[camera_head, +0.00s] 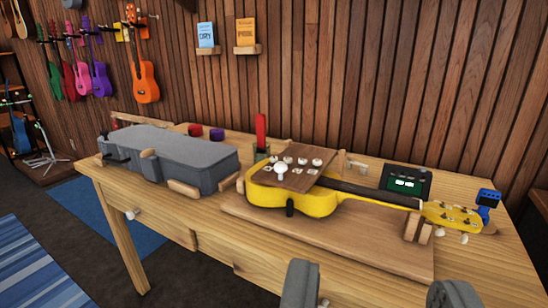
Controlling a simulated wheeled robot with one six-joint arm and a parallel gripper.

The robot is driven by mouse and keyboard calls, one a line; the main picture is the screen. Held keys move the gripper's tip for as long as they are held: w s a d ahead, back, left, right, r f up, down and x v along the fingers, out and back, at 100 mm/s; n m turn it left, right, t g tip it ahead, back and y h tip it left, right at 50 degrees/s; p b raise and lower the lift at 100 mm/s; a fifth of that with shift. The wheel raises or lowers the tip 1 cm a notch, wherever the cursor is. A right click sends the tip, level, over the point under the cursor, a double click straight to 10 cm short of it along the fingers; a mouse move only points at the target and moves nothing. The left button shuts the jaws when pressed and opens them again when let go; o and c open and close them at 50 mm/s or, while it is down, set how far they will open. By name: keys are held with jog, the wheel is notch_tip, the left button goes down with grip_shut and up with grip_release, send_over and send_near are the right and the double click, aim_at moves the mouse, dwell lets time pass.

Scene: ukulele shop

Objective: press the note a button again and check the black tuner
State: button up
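A black tuner (408,181) with a small lit greenish display stands at the back right of the workbench; its reading is too small to make out. A brown panel (296,177) with several round white buttons (281,168) sits at the body of a yellow ukulele (318,204). I cannot tell which button is note A. The ukulele lies on a wooden board, its neck pointing right. My gripper (375,284) is open and empty at the bottom edge, in front of the board and apart from the buttons. Only its two grey fingers show.
A blue clip-on device (487,203) is at the ukulele's headstock. A grey case (169,155) lies on the bench's left. A red-handled tool (261,132) stands in a holder behind the ukulele. The board's front strip (330,246) is clear. Colourful ukuleles hang on the wall.

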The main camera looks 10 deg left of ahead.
grip_shut()
dwell(1.5)
